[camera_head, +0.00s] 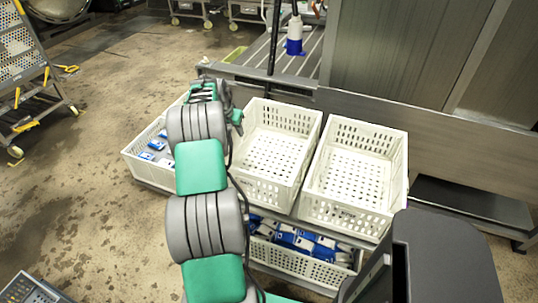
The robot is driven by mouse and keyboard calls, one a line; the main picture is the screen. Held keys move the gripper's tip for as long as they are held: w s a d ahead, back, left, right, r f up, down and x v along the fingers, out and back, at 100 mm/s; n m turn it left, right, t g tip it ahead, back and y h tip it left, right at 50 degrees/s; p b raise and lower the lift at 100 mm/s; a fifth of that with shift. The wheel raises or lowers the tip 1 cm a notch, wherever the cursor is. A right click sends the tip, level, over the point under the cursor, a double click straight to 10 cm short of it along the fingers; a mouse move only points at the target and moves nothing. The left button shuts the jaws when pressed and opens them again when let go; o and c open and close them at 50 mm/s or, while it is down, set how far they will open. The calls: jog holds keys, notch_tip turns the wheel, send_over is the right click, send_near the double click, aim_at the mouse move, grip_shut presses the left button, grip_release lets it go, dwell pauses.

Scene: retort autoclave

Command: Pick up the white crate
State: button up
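Two empty white crates with perforated walls stand side by side: the middle crate (245,190) and the right crate (312,208). A third white crate (130,160) is at the left, partly hidden behind my arm, with blue-and-white packs in it. A fourth white crate (290,262) sits lower, below the empty ones, holding several blue-and-white packs. My arm reaches forward over the gap between the left and middle crates. My gripper (206,88) is at the far end of the arm, near the left crate's back end. Its fingers are not clear, and I see no crate held.
A metal slatted table (300,62) with a blue-and-white bottle-like object (294,36) stands behind the crates. Large metal panels (405,50) and a low steel bench (470,200) are at the right. The stained floor at the left is mostly free.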

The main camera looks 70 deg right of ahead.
jog(key=shift+x, duration=1.1)
jog(key=shift+c, duration=0.6)
grip_shut()
jog(key=shift+d+r, duration=0.1)
jog(key=shift+r, duration=0.05)
